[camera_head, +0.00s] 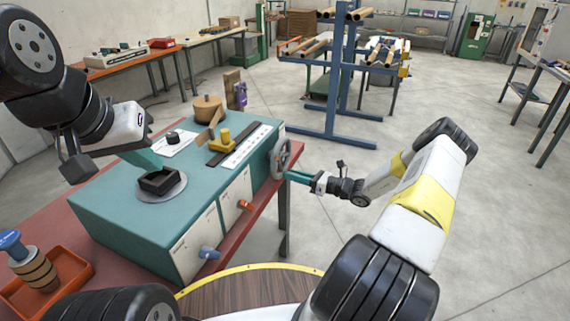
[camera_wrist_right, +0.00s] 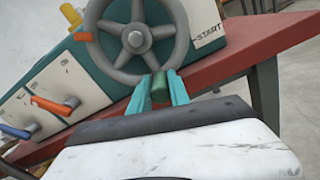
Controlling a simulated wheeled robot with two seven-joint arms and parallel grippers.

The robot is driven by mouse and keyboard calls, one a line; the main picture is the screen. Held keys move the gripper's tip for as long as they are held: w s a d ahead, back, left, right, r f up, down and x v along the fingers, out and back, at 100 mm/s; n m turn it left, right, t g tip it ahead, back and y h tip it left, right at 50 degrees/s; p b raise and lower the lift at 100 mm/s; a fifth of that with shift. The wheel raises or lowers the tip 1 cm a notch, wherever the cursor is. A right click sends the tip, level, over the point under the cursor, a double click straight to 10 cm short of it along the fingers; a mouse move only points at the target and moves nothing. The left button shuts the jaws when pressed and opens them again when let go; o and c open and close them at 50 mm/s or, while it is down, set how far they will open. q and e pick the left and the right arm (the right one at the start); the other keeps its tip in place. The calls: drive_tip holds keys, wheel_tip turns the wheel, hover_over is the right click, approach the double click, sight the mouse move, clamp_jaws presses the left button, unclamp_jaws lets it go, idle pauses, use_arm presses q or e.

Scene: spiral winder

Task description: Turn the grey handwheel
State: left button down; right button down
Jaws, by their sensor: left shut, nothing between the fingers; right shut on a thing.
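The grey handwheel (camera_head: 280,158) is on the right end face of the teal winder box. In the right wrist view the handwheel (camera_wrist_right: 180,40) shows its round rim, spokes and hub. A dark green handle (camera_wrist_right: 159,88) stands at its lower rim. My right gripper (camera_wrist_right: 158,84) is shut on this handle, one teal finger on each side. In the head view my right gripper (camera_head: 289,175) reaches the wheel from the right, and the handle is hidden. My left gripper (camera_head: 153,168) is shut and empty, just above the black square piece on the box's round grey plate.
The winder box (camera_head: 125,210) stands on a red table (camera_head: 70,212). Orange (camera_head: 245,205) and blue (camera_head: 209,252) levers stick out from its front. A wooden spool (camera_head: 208,107) and yellow part (camera_head: 219,141) are on top. The floor right of the table is clear.

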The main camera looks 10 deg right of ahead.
drive_tip(key=shift+w+d, duration=0.1)
idle(0.9)
drive_tip(key=w+d+r+n, duration=0.1)
drive_tip(key=r+n, duration=0.3)
drive_tip(key=n, duration=0.7)
drive_tip(key=w+d+r+n, duration=0.2)
drive_tip(key=r+n, duration=0.3)
drive_tip(key=n, duration=0.5)
drive_tip(key=shift+w+n, duration=0.4)
drive_tip(key=shift+w, duration=0.35)
drive_tip(key=c, duration=1.2)
unclamp_jaws()
drive_tip(key=shift+c, duration=0.2)
